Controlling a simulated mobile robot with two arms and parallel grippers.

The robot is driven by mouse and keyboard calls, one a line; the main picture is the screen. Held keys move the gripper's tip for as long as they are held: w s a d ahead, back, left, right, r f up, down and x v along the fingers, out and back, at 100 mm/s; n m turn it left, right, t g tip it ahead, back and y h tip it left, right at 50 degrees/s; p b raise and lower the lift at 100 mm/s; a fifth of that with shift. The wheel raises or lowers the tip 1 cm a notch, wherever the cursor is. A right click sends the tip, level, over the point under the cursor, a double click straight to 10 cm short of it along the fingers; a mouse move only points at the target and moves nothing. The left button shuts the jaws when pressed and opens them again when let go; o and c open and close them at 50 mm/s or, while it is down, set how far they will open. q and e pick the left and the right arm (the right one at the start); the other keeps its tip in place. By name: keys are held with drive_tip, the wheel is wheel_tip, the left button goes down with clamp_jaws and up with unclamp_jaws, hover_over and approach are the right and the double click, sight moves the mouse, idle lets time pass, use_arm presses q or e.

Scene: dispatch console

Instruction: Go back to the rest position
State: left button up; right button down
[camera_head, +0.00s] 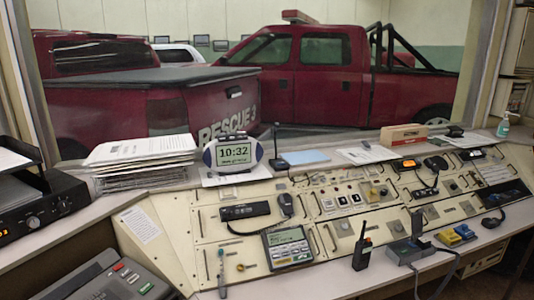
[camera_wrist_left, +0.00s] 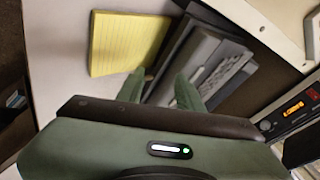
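My left gripper (camera_wrist_left: 160,88) shows in the left wrist view, its two green fingers apart with nothing held between them. A yellow lined pad (camera_wrist_left: 128,43) lies on a pale surface beyond the fingertips. Neither gripper shows in the head view, and my right gripper is in neither view.
A paper stack (camera_head: 142,160) and black radio unit (camera_head: 40,205) stand at left. A window shows red trucks (camera_head: 320,70).

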use_arm(q)
drive_tip(key=s+d+f+n+g+h, duration=0.1)
drive_tip(key=s+d+f+g+h, duration=0.15)
drive_tip(key=s+d, duration=0.6)
drive_tip(key=s+d+f+g+h, duration=0.1)
drive_tip(key=s+d+h, duration=0.3)
drive_tip(key=s+d, duration=0.4)
wheel_tip(320, 180, down, 26)
drive_tip(key=s+g, duration=0.1)
drive_tip(key=s, duration=0.1)
drive_tip(key=s+a+f, duration=0.2)
drive_tip(key=s+f, duration=0.6)
drive_tip(key=s+a+f+g, duration=0.1)
drive_tip(key=s+a+f, duration=0.1)
drive_tip(key=s+f, duration=0.6)
drive_tip(key=shift+s+f, duration=0.35)
drive_tip(key=shift+s, duration=0.35)
drive_tip(key=shift+g, duration=0.25)
